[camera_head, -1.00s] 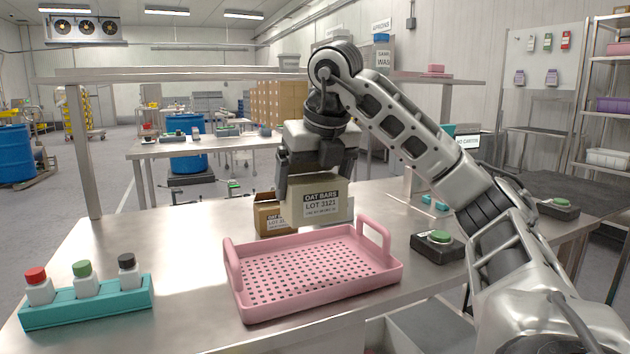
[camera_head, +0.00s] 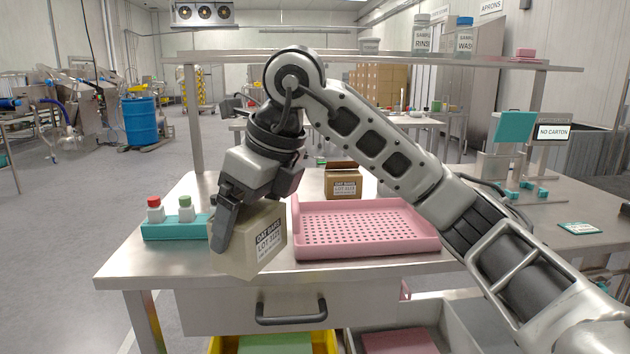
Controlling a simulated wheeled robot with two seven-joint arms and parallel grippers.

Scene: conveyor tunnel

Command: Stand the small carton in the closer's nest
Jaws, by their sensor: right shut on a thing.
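My right gripper (camera_head: 256,215) is shut on a pale carton (camera_head: 250,245) labelled OAT BARS. It holds the carton tilted at the table's front edge, left of the pink tray and in front of the teal bottle rack; the carton's top is largely hidden by the gripper. A brown carton (camera_head: 343,183) with a similar label and an open top stands behind the tray. The closer (camera_head: 512,150), with a teal upper plate, stands at the back right. Teal blocks (camera_head: 520,191) at its base appear to be its nest, with no carton between them. My left gripper is out of view.
The empty pink perforated tray (camera_head: 436,242) lies mid-table. The teal rack (camera_head: 160,229) holds capped bottles. A screen (camera_head: 553,131) reads NO CARTON. A raised shelf (camera_head: 370,60) spans the table. A teal-edged card (camera_head: 580,228) lies at the right. A drawer (camera_head: 250,305) is under the front edge.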

